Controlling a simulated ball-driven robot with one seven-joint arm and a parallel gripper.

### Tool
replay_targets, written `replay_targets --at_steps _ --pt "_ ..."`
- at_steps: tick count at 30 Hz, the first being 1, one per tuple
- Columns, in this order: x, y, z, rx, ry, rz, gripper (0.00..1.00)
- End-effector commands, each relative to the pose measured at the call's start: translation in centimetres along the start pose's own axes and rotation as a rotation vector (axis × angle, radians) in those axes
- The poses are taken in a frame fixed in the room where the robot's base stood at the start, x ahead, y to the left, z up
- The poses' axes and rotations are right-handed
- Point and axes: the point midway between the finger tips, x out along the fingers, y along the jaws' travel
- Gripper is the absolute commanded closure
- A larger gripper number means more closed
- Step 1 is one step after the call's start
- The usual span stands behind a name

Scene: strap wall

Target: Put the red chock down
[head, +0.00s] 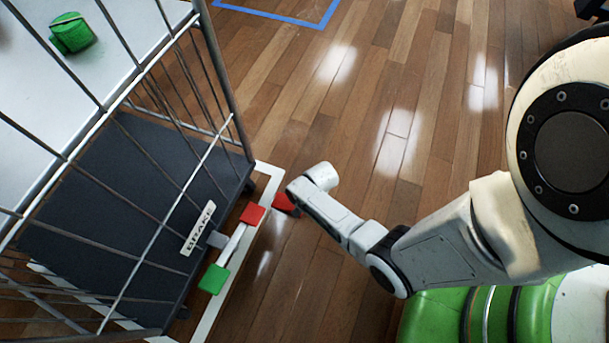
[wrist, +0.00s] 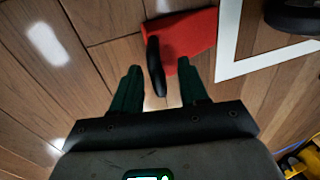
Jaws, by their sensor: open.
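The red chock (wrist: 190,40) is a wedge with a black handle (wrist: 155,66). In the wrist view it appears to rest on the wooden floor beside the white tape line. In the head view the red chock (head: 282,201) shows just right of the tape, partly covered by the end of my arm. My gripper (wrist: 160,72) is open, its two dark green fingers apart on either side of the handle. Floor shows between the handle and the fingers. The gripper's fingers are hidden in the head view.
A black wheel (wrist: 294,14) is near the chock. Floor right of the tape is mostly clear.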

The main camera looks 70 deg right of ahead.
Motion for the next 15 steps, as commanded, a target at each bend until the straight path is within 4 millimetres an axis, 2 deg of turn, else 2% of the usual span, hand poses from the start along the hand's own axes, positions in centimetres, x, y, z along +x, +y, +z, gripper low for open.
replay_targets --at_steps 1,9,15 --pt "-1.3 -0.1 0.1 0.0 -0.001 0.0 0.56" --pt "-6.7 -0.2 0.1 0.001 -0.001 0.0 0.56" --pt "-9.7 -0.1 0.1 0.0 0.0 0.0 0.56"
